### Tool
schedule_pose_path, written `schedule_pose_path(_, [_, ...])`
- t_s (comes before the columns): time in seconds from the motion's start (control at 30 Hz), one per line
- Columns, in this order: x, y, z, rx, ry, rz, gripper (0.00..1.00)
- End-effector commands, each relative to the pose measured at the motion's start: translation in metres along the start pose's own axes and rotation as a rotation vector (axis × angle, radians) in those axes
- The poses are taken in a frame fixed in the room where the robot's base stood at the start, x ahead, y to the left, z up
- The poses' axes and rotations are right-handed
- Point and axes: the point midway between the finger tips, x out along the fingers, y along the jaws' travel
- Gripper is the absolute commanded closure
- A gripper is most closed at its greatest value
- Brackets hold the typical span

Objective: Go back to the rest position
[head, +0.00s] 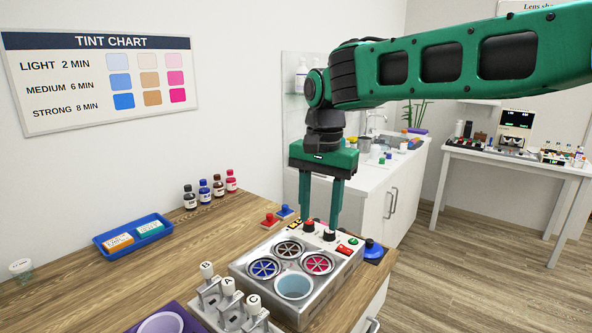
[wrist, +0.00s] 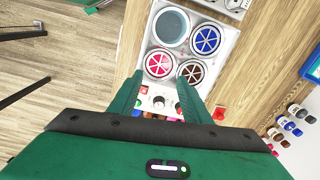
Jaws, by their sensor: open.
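My gripper (head: 319,214) hangs at the end of my green arm, pointing down over the rear edge of a tinting unit (head: 245,272). Its two fingers are apart with nothing between them. In the wrist view the open fingers of my gripper (wrist: 158,95) frame the unit's knobs and buttons. The unit's top has blue, brown and pink slotted round covers and one open pot (head: 294,286) with pale liquid. Whether the fingertips touch anything is hard to tell.
A blue tray (head: 133,234), several dye bottles (head: 211,189) and a lever rack (head: 229,306) stand on the wooden counter. A red-handled piece (head: 270,220) lies near the unit. A white sink cabinet (head: 395,200) stands behind. Floor at right is clear.

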Motion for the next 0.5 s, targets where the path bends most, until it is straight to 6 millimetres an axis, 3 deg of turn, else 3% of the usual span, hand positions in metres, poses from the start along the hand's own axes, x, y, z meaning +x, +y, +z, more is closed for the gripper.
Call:
schedule_pose_path(0.27, [0.004, 0.059, -0.022, 0.002, 0.029, 0.026, 0.56])
schedule_pose_path(0.5, [0.011, 0.139, -0.039, 0.016, 0.046, 0.053, 0.56])
